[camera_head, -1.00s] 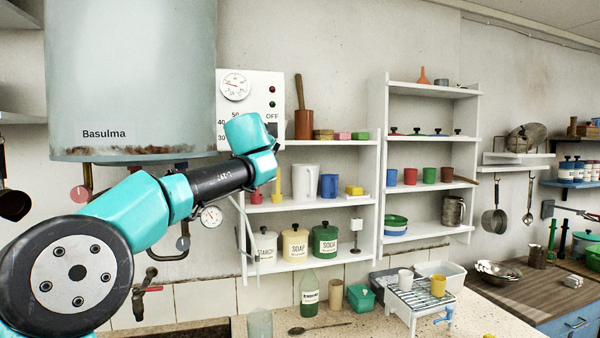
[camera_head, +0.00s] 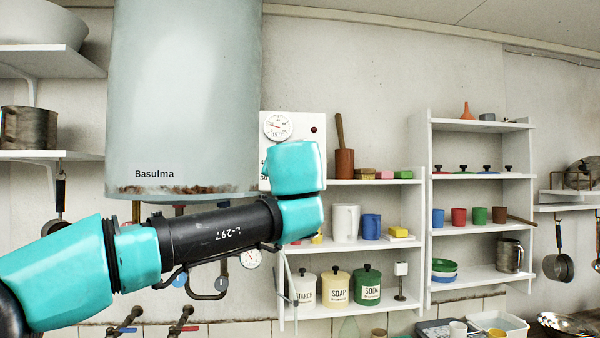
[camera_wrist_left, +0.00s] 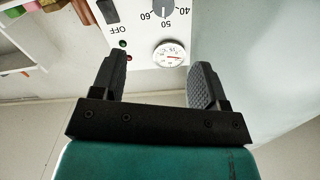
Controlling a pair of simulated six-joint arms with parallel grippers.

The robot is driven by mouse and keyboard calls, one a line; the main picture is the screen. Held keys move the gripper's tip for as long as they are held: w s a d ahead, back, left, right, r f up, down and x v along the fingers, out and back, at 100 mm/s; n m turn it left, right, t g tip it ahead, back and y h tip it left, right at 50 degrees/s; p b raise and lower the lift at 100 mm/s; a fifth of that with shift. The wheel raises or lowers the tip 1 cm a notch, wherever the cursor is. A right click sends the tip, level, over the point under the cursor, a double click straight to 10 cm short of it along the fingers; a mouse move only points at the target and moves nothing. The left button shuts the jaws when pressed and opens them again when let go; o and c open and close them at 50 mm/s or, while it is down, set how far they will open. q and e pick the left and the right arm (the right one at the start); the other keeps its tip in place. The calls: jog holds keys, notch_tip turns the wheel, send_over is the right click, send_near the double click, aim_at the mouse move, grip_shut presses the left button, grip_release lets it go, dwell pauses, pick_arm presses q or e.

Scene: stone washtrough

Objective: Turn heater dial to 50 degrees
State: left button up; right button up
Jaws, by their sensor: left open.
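The heater (camera_head: 185,90) is a pale tank labelled Basulma on the wall. Its white control panel (camera_head: 312,120) is beside it, the lower part hidden behind my left wrist in the head view. In the left wrist view, turned over, the grey dial (camera_wrist_left: 163,7) is cut off by the top edge, near the marks 40, 50 and 60; I cannot tell its exact setting. My left gripper (camera_wrist_left: 159,60) is open and empty, its fingers apart in front of the panel and short of the dial in the picture. In the head view its fingers are hidden. My right gripper is out of view.
A round gauge (camera_wrist_left: 170,53) shows between my fingers, and in the head view (camera_head: 277,126) above my wrist. A black switch (camera_wrist_left: 106,11) marked OFF is beside the dial. Shelves (camera_head: 350,253) with jars stand close at right. Pipes and taps (camera_head: 182,318) are below the heater.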

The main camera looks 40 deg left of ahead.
pick_arm(q)
jog(key=shift+s, duration=0.3)
jog(key=x, duration=1.7)
jog(key=shift+a, duration=0.2)
jog(key=shift+w, duration=0.1)
jog(key=c, duration=0.9)
